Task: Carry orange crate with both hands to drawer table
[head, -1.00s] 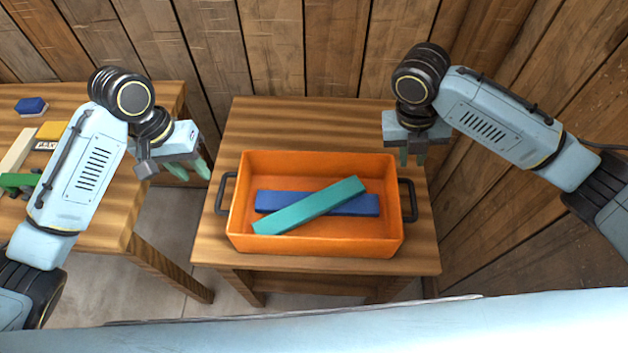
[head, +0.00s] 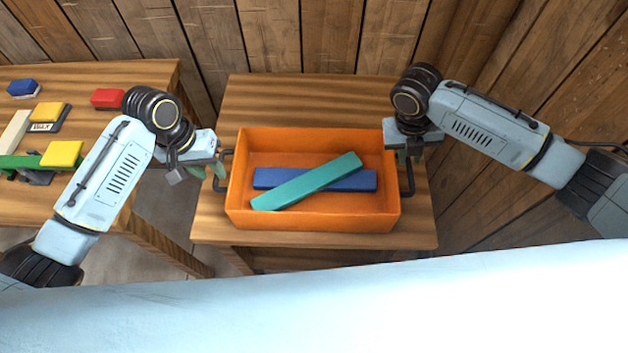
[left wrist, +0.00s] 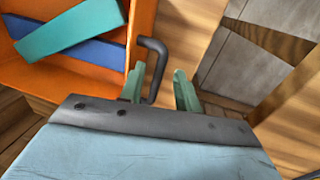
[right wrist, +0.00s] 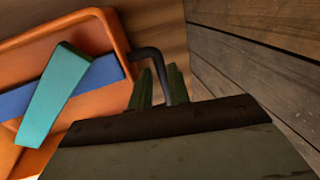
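The orange crate (head: 312,218) stands on the small wooden table, with a teal bar (head: 305,184) lying across a blue bar (head: 350,181) inside. My left gripper (head: 207,172) is at the crate's left handle (head: 226,172). In the left wrist view its fingers (left wrist: 160,86) are apart, with the black handle (left wrist: 157,60) between them. My right gripper (head: 408,153) is at the right handle (head: 409,182). In the right wrist view its fingers (right wrist: 160,86) stand close on either side of the black handle (right wrist: 148,52); whether they press on it is unclear.
The small table (head: 300,98) has bare wood behind the crate. A longer table (head: 100,75) at left holds red (head: 107,98), yellow (head: 62,153), blue and green pieces. A gap separates the tables. Plank walls stand behind and at right.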

